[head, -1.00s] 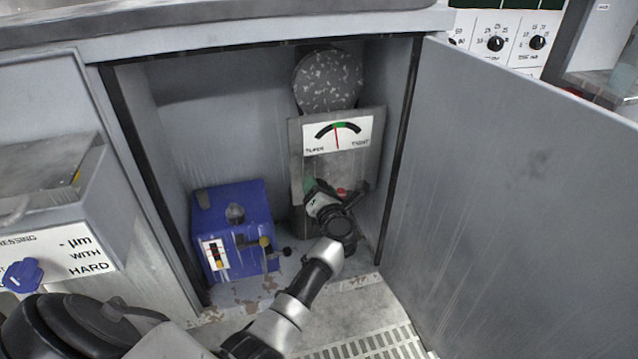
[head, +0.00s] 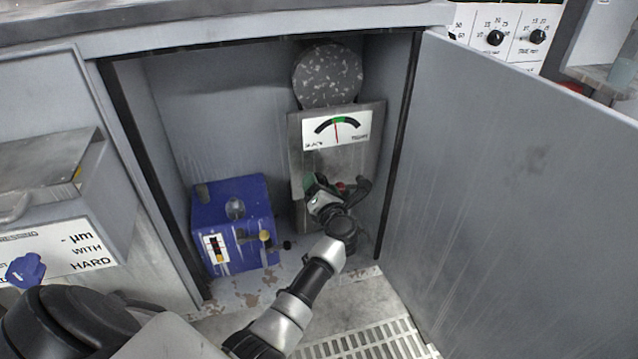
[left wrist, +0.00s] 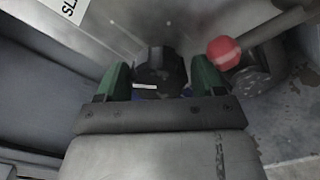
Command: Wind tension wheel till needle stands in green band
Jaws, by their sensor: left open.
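The tension gauge (head: 337,128) is a white dial on a grey metal plate inside the open cabinet. Its red needle stands nearly upright at the green band, near the band's left part; the exact spot is too small to tell. My left gripper (head: 318,190) is below the dial, in front of the plate, and hides most of what lies behind it. In the left wrist view its green-tipped fingers (left wrist: 162,80) are open, one on each side of a dark, notched wheel (left wrist: 160,66). I cannot tell whether they touch it. My right gripper is not in view.
A red-ended lever (left wrist: 224,52) sits close to the right finger. A blue box (head: 235,225) with small knobs stands left of the gauge. A speckled round disc (head: 327,75) is above the gauge. The open cabinet door (head: 530,190) bounds the right side.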

